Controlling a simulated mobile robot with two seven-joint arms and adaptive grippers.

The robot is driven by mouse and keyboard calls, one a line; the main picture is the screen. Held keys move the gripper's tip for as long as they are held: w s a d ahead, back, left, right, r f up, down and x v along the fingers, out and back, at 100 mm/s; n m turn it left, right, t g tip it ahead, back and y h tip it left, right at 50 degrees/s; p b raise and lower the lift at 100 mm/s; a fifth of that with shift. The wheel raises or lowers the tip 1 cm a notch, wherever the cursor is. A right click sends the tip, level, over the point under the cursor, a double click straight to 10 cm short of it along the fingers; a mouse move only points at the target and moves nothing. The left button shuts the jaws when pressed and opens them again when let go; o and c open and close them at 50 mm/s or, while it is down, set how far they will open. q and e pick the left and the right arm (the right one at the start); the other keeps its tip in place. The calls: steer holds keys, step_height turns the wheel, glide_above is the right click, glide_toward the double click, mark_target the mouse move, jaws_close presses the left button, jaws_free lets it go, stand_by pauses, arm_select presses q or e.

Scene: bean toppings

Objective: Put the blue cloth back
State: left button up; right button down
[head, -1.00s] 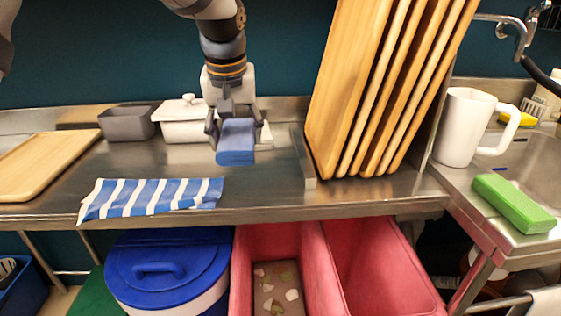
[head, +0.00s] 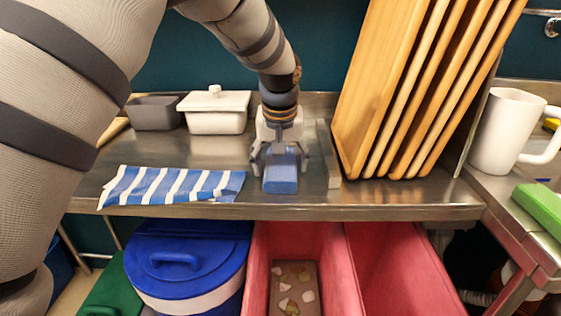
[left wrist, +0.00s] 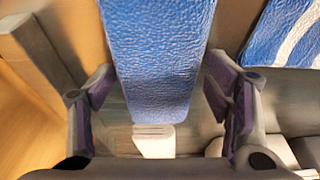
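The blue cloth (head: 281,182) is a plain, block-shaped piece, perhaps folded. It is between the fingers of my left gripper (head: 280,158), over the front part of the metal counter. In the left wrist view the cloth (left wrist: 158,65) fills the middle, with a finger of my left gripper (left wrist: 162,85) close along each side. I cannot tell whether the cloth touches the counter. A separate blue-and-white striped cloth (head: 172,186) lies flat on the counter to its left, and shows at the upper right in the left wrist view (left wrist: 290,30). My right gripper is not in view.
Upright wooden boards (head: 378,110) stand right of my gripper behind a metal divider (head: 328,160). A white lidded dish (head: 215,121) and a grey tub (head: 153,114) stand at the back. Below are a blue-lidded bin (head: 180,255) and pink bins (head: 395,270).

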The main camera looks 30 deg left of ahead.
arm_select(q)
steer(key=p+v, duration=0.1)
steer(key=v, duration=1.1)
steer(key=shift+r, duration=0.2)
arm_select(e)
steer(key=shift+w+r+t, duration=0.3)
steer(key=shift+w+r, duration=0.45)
arm_select(q)
steer(key=shift+f, duration=0.1)
